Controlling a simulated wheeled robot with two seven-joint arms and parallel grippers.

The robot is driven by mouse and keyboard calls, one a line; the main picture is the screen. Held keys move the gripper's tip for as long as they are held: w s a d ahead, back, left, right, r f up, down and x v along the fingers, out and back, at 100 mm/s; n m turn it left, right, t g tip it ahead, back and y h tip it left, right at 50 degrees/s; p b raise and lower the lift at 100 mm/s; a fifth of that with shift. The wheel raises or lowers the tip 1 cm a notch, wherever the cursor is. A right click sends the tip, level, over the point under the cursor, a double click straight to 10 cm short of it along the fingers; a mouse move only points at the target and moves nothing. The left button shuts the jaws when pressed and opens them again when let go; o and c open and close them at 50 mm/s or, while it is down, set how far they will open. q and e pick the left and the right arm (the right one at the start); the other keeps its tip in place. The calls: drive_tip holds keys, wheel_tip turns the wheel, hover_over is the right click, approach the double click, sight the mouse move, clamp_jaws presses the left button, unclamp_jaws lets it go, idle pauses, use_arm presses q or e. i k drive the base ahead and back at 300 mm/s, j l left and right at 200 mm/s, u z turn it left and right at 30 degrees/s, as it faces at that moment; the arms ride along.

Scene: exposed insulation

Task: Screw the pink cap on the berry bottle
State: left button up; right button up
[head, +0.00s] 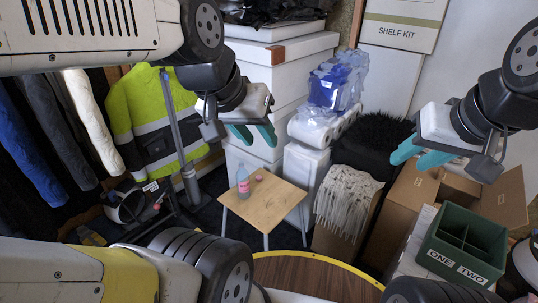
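The berry bottle (243,183), small and clear with a pink lower part, stands upright on the left side of a small wooden table (268,208). The pink cap (259,178) lies on the tabletop just right of the bottle, apart from it. My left gripper (254,136), with teal fingers apart, is open and empty, high and nearer to me than the table. My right gripper (421,157) is also open and empty, well to the right of the table. The bottle's mouth is too small to make out.
A round wooden table with a yellow rim (318,277) is close in front of me. A green divided crate (462,244) and cardboard boxes (398,210) stand at the right. White boxes (284,68) are stacked behind. Clothes, including a hi-vis jacket (150,118), hang at the left.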

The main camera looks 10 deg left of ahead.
sight(243, 180)
drive_tip(key=i+j, duration=0.15)
drive_tip(key=j, duration=0.2)
drive_tip(key=i+j, duration=0.2)
drive_tip(key=j, duration=0.15)
drive_tip(key=i+j, duration=0.15)
drive_tip(key=j, duration=0.2)
drive_tip(key=i+j, duration=0.2)
drive_tip(key=j, duration=0.15)
drive_tip(key=i+j, duration=0.15)
drive_tip(key=j, duration=0.15)
drive_tip(key=i+j+z, duration=0.1)
drive_tip(key=j, duration=0.25)
drive_tip(key=i+j, duration=0.25)
drive_tip(key=j, duration=0.1)
